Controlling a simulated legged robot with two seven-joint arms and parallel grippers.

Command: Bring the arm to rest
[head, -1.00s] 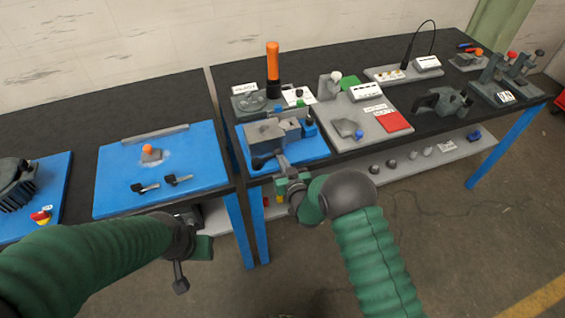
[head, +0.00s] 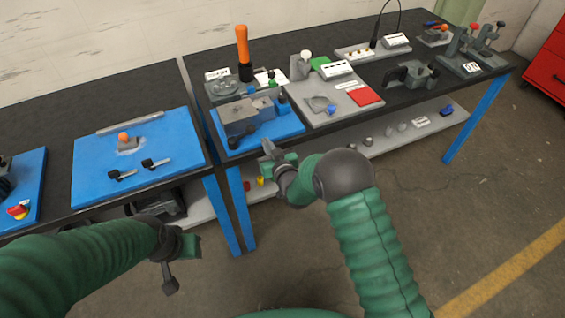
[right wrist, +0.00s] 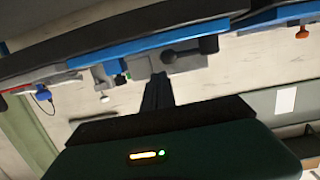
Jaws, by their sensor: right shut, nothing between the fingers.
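My right arm (head: 365,235) reaches up from the lower right. Its gripper (head: 267,148) is shut and empty, just in front of the blue board (head: 262,138) that carries a grey block device (head: 240,118). In the right wrist view the dark fingers (right wrist: 157,90) are together, with the underside of the scene tilted behind them. My left arm (head: 90,262) comes in from the left. Its gripper (head: 169,283) hangs in front of the left table, pointing down; its finger opening is not clear.
The left table holds a blue board (head: 95,180) with an orange-topped piece and two black clamps. The right table has an orange-handled tool (head: 243,50), a red pad (head: 365,96) and a grey clamp (head: 410,73). A lower shelf (head: 385,140) runs underneath. The floor in front is clear.

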